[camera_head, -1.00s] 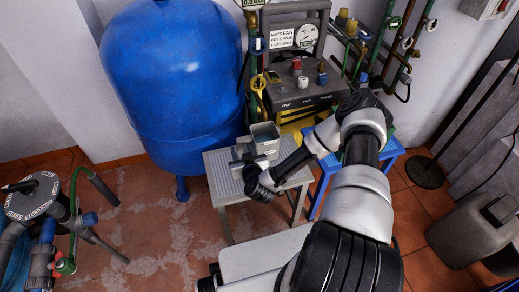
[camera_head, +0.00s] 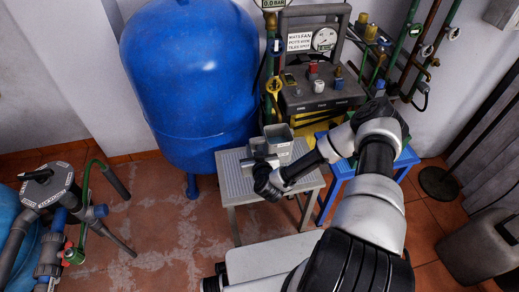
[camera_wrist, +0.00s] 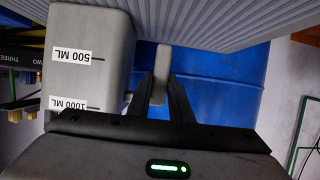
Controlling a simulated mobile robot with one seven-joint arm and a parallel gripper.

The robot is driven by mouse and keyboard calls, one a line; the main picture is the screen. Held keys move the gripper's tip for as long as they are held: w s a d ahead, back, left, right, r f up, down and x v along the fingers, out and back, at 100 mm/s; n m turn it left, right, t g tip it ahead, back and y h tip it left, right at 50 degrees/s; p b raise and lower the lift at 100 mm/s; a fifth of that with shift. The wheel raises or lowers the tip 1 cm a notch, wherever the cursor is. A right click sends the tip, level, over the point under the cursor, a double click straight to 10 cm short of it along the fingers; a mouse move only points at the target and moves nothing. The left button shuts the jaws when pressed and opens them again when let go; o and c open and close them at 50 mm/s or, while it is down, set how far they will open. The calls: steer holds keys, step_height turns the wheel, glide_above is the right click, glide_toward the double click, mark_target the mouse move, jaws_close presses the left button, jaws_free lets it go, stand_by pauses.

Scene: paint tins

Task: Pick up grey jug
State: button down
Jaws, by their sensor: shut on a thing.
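The grey jug (camera_head: 279,139) is upright and open-topped at the back of the small grey stool (camera_head: 234,186) in the head view. In the wrist view, which is upside down, the jug (camera_wrist: 110,55) shows labels reading 500 ML and 1000 ML. Its upright handle stands between the two fingers of my gripper (camera_wrist: 160,88), which is shut on it. In the head view my gripper (camera_head: 262,162) is in front of the jug and partly covers it. The jug's base is close to the ribbed stool top; I cannot tell whether they touch.
A large blue tank (camera_head: 190,75) stands close behind and left of the stool. A grey pump unit with gauge and valves (camera_head: 318,85) is behind. A blue stool (camera_head: 335,180) stands right of the grey one. A grey canister (camera_head: 488,245) is at the far right.

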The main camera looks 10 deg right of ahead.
mark_target(253, 142)
step_height(253, 142, up, 4)
steer(key=shift+w+f+p, duration=0.1)
steer(key=shift+f+p, duration=0.15)
steer(key=shift+p, duration=0.4)
steer(key=shift+s, duration=0.35)
steer(key=s+p, duration=0.2)
steer(key=s, duration=1.5)
steer(key=shift+s, duration=0.2)
steer(key=c, duration=2.4)
jaws_free()
steer(key=shift+c, duration=0.2)
jaws_close()
steer(key=shift+w, duration=0.1)
